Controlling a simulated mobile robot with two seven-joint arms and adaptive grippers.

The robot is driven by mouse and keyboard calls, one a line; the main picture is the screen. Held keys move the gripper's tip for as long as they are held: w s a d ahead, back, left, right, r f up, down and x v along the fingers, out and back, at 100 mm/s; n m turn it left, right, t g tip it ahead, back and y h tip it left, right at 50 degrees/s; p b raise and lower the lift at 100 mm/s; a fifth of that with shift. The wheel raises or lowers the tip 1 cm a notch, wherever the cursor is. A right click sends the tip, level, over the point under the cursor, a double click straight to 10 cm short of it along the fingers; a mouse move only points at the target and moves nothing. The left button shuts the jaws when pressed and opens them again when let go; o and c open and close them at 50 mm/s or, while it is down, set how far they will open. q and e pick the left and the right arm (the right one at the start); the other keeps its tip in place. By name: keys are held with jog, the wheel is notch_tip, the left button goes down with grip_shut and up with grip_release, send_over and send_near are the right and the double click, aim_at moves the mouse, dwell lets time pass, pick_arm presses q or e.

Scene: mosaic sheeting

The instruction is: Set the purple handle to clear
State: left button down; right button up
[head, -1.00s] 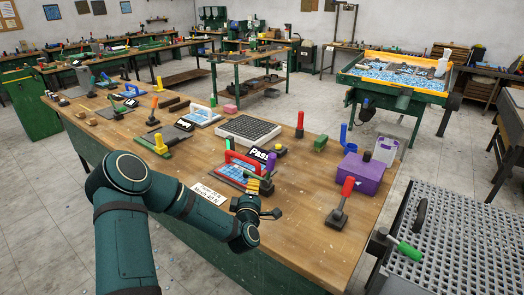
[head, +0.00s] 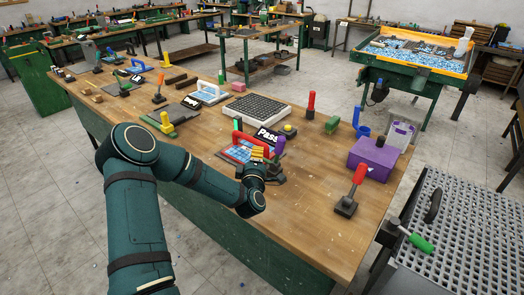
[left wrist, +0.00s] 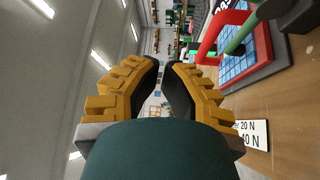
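The purple handle (head: 279,146) stands upright in the head view, at the right side of a red-framed fixture with a blue tile panel (head: 240,152). My left gripper (head: 262,154) is just left of and in front of it, with yellow fingers over the near right part of the fixture. I cannot tell whether they touch. In the left wrist view the left gripper (left wrist: 166,72) shows a gap between its dark pads, with nothing in it. The red frame (left wrist: 208,35) and a green bar (left wrist: 240,35) are beyond the right finger. The purple handle does not show there. My right gripper is not in view.
A "Pass" sign (head: 268,135) stands behind the fixture. A purple box (head: 370,165) and a red-handled lever (head: 352,188) are to the right. A black grid tray (head: 256,107) lies behind. A printed white card (left wrist: 252,134) lies on the bench.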

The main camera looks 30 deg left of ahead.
pick_arm(q)
jog(key=w+p, duration=0.1)
jog(key=w, duration=0.7)
jog(key=shift+w+a, duration=0.15)
jog(key=shift+a, duration=0.05)
dwell(0.3)
